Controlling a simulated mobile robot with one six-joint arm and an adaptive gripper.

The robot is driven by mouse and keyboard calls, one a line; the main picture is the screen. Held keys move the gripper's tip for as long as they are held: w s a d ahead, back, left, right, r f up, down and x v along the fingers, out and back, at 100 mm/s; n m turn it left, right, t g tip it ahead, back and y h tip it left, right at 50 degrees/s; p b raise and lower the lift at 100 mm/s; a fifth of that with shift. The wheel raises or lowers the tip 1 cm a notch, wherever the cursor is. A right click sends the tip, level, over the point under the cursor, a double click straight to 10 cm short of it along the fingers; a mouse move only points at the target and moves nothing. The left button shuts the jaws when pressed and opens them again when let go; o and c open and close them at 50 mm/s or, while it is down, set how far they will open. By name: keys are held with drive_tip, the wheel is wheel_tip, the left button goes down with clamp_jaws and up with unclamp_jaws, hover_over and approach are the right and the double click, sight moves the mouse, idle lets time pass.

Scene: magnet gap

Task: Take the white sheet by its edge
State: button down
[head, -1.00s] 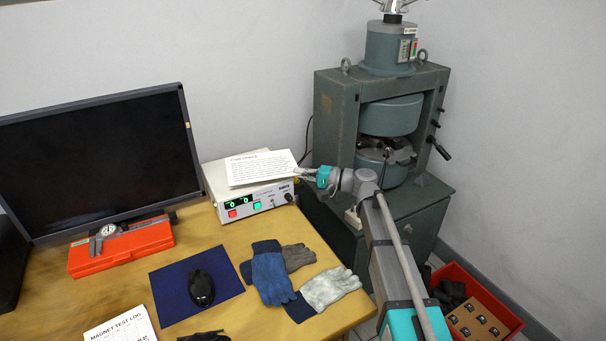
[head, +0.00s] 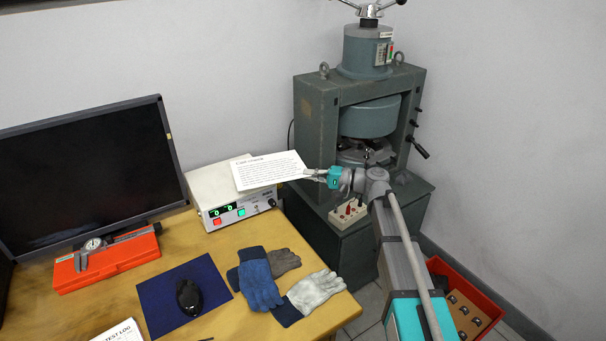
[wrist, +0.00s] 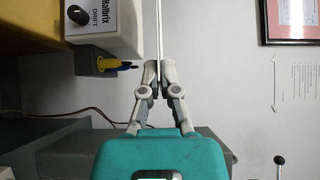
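The white sheet (head: 268,170) with printed text shows in the head view over the right part of the white box with the green display, reaching past its right side. My gripper (head: 309,173) has the sheet's right edge between its fingertips. In the wrist view my gripper (wrist: 155,68) is shut on the sheet (wrist: 160,28), which shows edge-on as a thin white strip running up from the fingers. I cannot tell whether the sheet's far end still touches the box.
The white box (head: 209,191) stands at the desk's back corner. Gloves (head: 262,277), a mouse (head: 188,296) and an orange case (head: 105,264) lie on the desk.

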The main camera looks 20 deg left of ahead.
drive_tip(key=d+r+p, duration=0.1)
drive_tip(key=d+r, duration=0.1)
drive_tip(key=d, duration=0.3)
drive_tip(key=shift+w+d+p, duration=0.2)
drive_tip(key=shift+d+p, duration=0.2)
drive_tip(key=shift+r, duration=0.1)
